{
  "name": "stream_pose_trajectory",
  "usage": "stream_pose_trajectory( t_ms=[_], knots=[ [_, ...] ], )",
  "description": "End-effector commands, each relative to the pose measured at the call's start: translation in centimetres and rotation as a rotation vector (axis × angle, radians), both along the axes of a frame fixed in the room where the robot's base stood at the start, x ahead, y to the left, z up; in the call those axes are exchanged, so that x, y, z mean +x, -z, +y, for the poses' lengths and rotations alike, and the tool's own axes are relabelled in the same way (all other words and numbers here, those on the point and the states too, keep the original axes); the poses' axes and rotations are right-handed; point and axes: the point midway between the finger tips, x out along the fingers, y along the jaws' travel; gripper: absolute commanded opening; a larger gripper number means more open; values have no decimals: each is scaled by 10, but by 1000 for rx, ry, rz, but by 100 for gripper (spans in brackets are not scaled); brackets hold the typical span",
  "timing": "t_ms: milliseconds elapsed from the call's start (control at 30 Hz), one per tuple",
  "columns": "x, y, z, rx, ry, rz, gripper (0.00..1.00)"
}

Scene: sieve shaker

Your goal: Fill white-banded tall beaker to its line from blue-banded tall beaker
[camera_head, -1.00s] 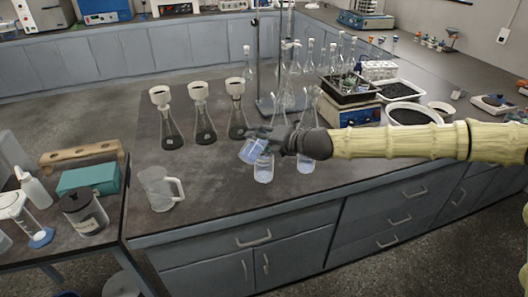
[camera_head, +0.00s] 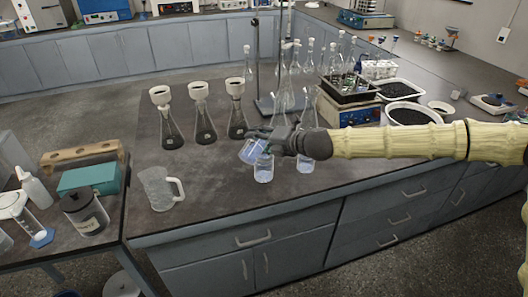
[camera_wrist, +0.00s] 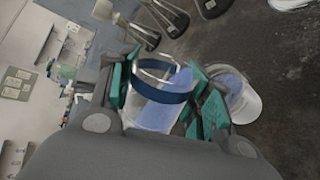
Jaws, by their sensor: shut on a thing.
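My gripper (camera_head: 270,137) is shut on the blue-banded tall beaker (camera_head: 252,151), which is tilted and holds pale blue liquid. In the wrist view the dark blue band of this beaker (camera_wrist: 160,93) shows between the teal finger pads.
Another clear vessel (camera_head: 305,163) with blue liquid stands just right, partly behind my arm. Several flasks with white funnels (camera_head: 204,120) stand behind left. A clear jug (camera_head: 160,188) stands left near the bench edge. A stand (camera_head: 258,60) and glass flasks are behind my gripper.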

Motion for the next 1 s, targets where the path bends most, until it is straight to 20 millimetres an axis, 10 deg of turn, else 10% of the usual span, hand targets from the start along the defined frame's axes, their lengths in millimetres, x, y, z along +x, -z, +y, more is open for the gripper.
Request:
stream_pose_trajectory(
  t_ms=[1000],
  knots=[
    [1, 1, -1, 22, 1, 37, 19]
  ],
)
